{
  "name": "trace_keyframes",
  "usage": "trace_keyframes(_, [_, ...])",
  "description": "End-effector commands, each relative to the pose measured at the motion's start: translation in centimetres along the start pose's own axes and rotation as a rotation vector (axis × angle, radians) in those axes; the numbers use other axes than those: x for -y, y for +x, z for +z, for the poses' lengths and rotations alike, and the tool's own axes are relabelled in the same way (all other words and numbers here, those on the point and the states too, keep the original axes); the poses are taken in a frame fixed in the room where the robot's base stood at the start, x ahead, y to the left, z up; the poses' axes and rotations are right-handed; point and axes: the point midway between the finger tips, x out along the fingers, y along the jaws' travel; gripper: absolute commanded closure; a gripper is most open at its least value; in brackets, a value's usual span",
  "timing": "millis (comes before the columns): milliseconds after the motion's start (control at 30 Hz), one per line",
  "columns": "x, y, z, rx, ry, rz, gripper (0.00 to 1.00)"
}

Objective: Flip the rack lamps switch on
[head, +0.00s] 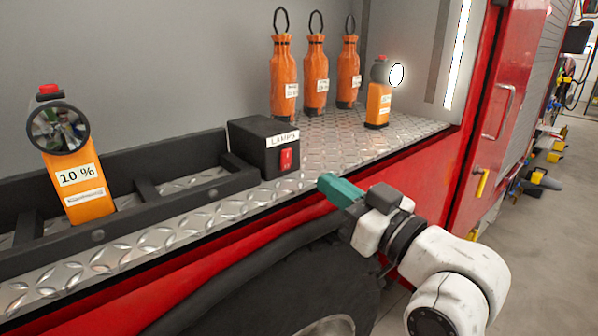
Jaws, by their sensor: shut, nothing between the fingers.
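A black box (252,146) labelled "LAMPS" stands on the diamond-plate shelf in the head view. Its red rocker switch (286,159) is on the front face, below the label. Which way the rocker is tipped is too small to tell. My gripper (324,183), with teal fingers, is shut and empty. It is in front of the shelf edge, to the right of and a little below the switch in the picture, apart from it. The switch is not covered by the gripper.
An orange lamp (85,185) marked "10 %" stands in a black rack (125,155) at the left. A second, lit orange lamp (378,105) stands right of several orange bottle-like items (316,75).

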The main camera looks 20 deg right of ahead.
Motion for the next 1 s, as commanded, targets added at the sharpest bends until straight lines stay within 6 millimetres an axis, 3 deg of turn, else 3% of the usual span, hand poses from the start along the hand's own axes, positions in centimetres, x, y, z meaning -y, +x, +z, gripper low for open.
trace_keyframes(200, [0.1,4.4,-0.3,0.004,0.0,-0.002,1.0])
trace_keyframes(400, [0.0,7.2,-0.2,0.003,0.0,0.0,1.0])
trace_keyframes(600, [0.0,8.4,-0.1,0.002,0.0,0.0,1.0])
trace_keyframes(1000, [0.0,8.7,-0.1,0.002,0.0,0.0,1.0])
